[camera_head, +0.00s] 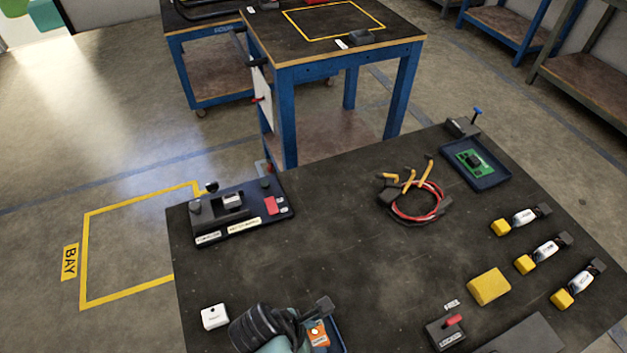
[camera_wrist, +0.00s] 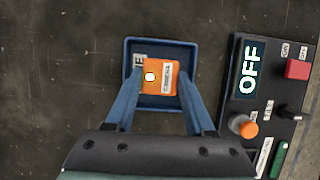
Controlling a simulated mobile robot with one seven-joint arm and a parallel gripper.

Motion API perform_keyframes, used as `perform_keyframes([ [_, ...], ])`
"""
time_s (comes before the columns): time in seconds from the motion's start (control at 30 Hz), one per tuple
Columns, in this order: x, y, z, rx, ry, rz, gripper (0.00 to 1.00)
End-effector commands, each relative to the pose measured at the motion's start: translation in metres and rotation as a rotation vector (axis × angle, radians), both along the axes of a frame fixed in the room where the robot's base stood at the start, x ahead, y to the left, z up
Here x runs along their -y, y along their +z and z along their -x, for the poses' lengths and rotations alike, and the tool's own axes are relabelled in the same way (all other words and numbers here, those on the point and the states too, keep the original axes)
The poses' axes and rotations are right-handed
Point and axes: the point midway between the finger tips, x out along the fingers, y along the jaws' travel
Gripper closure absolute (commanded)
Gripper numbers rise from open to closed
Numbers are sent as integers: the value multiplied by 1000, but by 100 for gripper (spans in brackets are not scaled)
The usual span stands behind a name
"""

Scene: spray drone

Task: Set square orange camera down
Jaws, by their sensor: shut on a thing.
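The square orange camera (camera_wrist: 160,77) has a white round lens and a white label. My gripper (camera_wrist: 160,100) is shut on it, with one blue finger on each side. In the wrist view the camera shows over a square dark blue tray (camera_wrist: 187,52); I cannot tell whether it touches the tray floor. In the head view the orange camera (camera_head: 318,333) shows beside my gripper (camera_head: 312,322) at the bottom edge, with part of the blue tray (camera_head: 335,340) behind it. My wrist hides the rest.
In the wrist view a control box (camera_wrist: 232,100) with an OFF display, a red button and an orange knob stands close right of the tray. A white box (camera_head: 214,317) lies left of my gripper. Yellow block (camera_head: 489,287) and cables (camera_head: 418,203) lie right. The table middle is clear.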

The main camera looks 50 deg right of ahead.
Motion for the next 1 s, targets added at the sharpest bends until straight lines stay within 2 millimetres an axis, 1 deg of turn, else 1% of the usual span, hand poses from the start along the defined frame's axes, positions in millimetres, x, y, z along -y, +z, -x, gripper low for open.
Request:
perform_keyframes([
  [0.03, 0, -7, 0, -1, 0, 0, 100],
  [0.07, 0, -7, 0, 0, 0, 0, 100],
  [0.27, 0, -6, -1, 2, 0, 1, 100],
  [0.4, 0, -10, 0, 1, 0, 0, 100],
  [0.43, 0, -10, 0, 1, 0, 0, 44],
  [0.5, 0, -10, 0, 1, 0, 0, 34],
  [0.83, 0, -7, 0, 2, 0, 1, 34],
  [0.93, -2, 2, -2, 2, 1, 1, 34],
  [1.0, -6, 14, -5, 3, 2, 2, 34],
])
